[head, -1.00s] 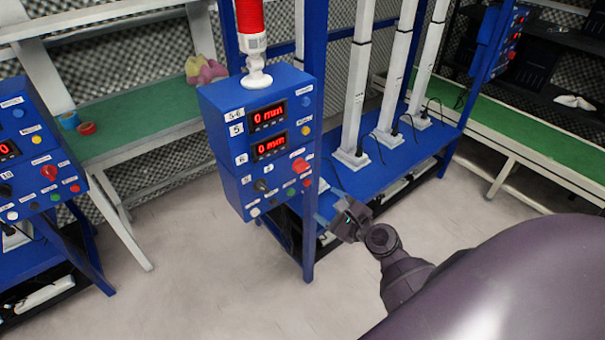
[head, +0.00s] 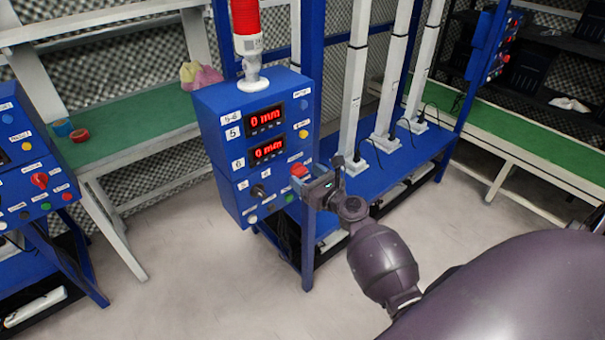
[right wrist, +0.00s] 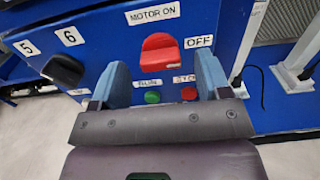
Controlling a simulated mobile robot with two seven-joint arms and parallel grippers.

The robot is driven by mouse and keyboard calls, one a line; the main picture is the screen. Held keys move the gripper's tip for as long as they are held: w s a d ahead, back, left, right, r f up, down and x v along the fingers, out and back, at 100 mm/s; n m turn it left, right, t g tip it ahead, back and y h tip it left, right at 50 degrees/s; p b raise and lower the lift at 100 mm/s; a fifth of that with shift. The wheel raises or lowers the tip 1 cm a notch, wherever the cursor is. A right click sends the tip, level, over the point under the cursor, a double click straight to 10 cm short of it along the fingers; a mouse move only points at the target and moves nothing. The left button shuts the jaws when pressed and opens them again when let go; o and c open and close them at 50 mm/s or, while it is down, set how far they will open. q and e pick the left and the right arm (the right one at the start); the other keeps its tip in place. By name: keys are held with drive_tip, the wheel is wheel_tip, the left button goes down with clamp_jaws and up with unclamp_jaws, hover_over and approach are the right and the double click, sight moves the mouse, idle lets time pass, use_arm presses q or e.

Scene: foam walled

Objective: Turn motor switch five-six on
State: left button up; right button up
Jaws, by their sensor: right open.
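The blue control box (head: 218,150) labelled 5-6 stands left of centre in the head view, with two red displays reading 0 mm. Its red motor switch (head: 299,170) is on the lower right of the front face. In the right wrist view the red switch (right wrist: 159,52) sits between the labels MOTOR ON and OFF. My right gripper (head: 311,181) is open in front of the switch; in the right wrist view its two blue fingers (right wrist: 165,80) stand apart, left and right of the knob and a little below it. Contact cannot be told. My left gripper is not in view.
A black selector knob (right wrist: 63,69) is left of the switch, and green (right wrist: 152,97) and red (right wrist: 188,93) buttons are below it. Another blue control box (head: 22,170) stands at the left. White columns (head: 392,80) rise from the blue bench (head: 400,155) at right.

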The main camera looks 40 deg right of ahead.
drive_tip(key=shift+w+a, duration=0.1)
drive_tip(key=shift+w, duration=0.95)
drive_tip(key=shift+c, duration=0.4)
drive_tip(key=c, duration=0.8)
drive_tip(key=shift+c, duration=0.2)
